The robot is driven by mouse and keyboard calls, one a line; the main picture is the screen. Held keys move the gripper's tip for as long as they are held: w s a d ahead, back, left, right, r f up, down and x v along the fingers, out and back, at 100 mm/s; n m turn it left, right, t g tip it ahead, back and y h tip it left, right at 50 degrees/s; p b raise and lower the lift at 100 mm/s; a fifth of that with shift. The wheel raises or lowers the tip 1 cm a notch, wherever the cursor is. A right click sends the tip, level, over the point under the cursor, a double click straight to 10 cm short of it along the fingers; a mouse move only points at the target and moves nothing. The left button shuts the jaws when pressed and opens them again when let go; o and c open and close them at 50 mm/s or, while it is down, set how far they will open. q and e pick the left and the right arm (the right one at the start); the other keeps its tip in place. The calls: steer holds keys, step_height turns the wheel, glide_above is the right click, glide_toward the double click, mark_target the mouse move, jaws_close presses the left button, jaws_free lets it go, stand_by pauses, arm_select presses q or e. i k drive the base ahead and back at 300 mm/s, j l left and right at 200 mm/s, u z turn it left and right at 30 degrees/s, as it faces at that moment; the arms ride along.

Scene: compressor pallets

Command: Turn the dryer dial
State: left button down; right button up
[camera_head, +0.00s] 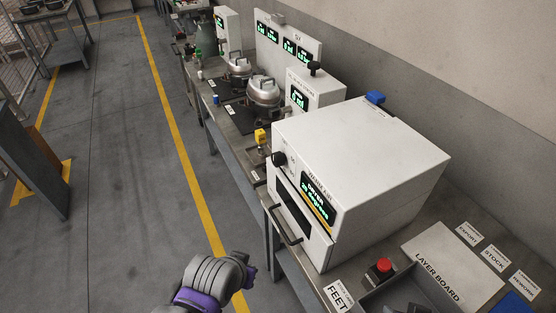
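The dryer (370,160) is a white box on the bench right of centre. Its front carries a black round dial (279,159), a green-lit screen (318,200) and a door with a dark bar handle (285,222). The dial's exact angle is too small to read. My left gripper (248,275), grey and purple, is at the bottom centre, in front of and below the dryer, apart from the dial. Its fingers are mostly hidden behind its own wrist, so whether it is open or shut does not show. My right gripper is not in view.
A red button (380,270), a layer board (449,265) and label cards lie right of the dryer. Behind it stand a white unit with a screen (318,92) and metal pots (263,93). A yellow valve (260,137) is near the dial.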

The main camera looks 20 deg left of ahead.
mark_target(279, 159)
steer(key=j+z, duration=0.15)
steer(key=j, duration=0.55)
steer(key=k+j+z, duration=0.15)
steer(key=j, duration=0.55)
